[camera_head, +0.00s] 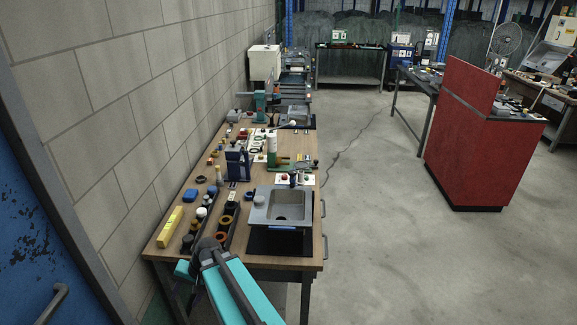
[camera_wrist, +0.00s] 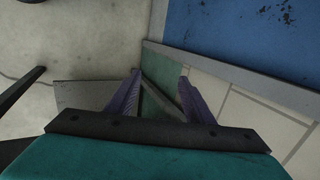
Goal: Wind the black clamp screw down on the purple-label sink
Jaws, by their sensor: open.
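A grey sink (camera_head: 258,213) with a square basin sits on a black mat (camera_head: 272,243) near the front right of the wooden workbench. A second sink-like unit (camera_head: 299,112) stands farther back on the same bench. I cannot make out a purple label or a black clamp screw on either one. My gripper (camera_wrist: 159,88) is open and empty in the wrist view, its two purple fingers spread and pointing down past the bench toward the floor and wall. In the head view my teal arm reaches over the bench's front edge, left of the near sink, and its fingertips are unclear.
A yellow block (camera_head: 170,227) lies at the bench's left edge. Several small caps and rings stand left of the sink. A blue fixture (camera_head: 237,163) and a green press (camera_head: 260,104) rise behind.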

